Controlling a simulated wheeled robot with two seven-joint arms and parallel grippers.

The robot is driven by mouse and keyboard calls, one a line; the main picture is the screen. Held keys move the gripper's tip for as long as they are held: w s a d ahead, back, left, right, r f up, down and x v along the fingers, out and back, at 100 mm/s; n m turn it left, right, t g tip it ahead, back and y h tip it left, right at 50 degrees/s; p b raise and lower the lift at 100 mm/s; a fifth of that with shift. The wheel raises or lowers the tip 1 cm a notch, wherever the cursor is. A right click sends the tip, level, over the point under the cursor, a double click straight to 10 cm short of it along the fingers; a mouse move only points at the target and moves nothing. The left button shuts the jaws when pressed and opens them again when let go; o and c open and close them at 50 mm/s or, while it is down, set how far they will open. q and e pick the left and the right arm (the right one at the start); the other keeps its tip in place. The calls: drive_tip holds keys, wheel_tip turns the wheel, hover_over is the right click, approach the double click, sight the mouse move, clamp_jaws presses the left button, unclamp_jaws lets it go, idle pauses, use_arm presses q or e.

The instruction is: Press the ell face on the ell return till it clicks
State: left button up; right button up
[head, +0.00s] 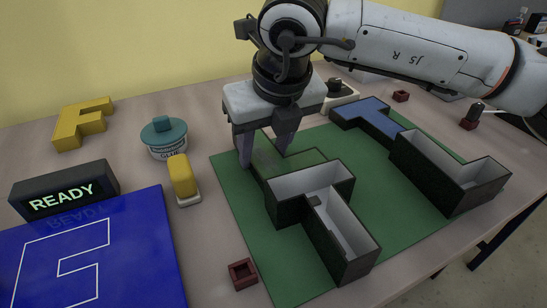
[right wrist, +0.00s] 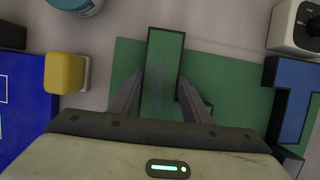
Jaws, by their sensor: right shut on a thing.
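The ell face (head: 300,160) is a flat green L-shaped plate near the back left of the green mat. In the right wrist view the ell face (right wrist: 164,62) runs up between the fingers, its short foot pointing right. My right gripper (head: 263,150) is shut on its long leg from above; the gripper also shows in the right wrist view (right wrist: 160,100). Dark walls, which look like the ell return (head: 258,172), show below the green plate. I cannot tell whether the face sits flush on them. My left gripper is not in view.
Two open dark letter shells stand on the green mat (head: 235,200), one in front (head: 345,235) and one at right (head: 455,175). A blue-topped letter (head: 368,115) is behind. Glue (head: 165,140), a yellow block (head: 183,178) and a READY display (head: 65,195) are left.

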sight(264, 155)
drive_tip(key=shift+r, duration=0.2)
drive_tip(key=shift+r+p, duration=0.3)
drive_tip(key=shift+r, duration=0.5)
drive_tip(key=o, duration=0.4)
drive_tip(key=c, duration=0.4)
drive_tip(key=shift+r+p, duration=0.9)
drive_tip(key=shift+r, duration=1.2)
wheel_tip(264, 155, up, 4)
drive_tip(key=shift+f+p, duration=0.1)
drive_tip(key=shift+p, duration=0.75)
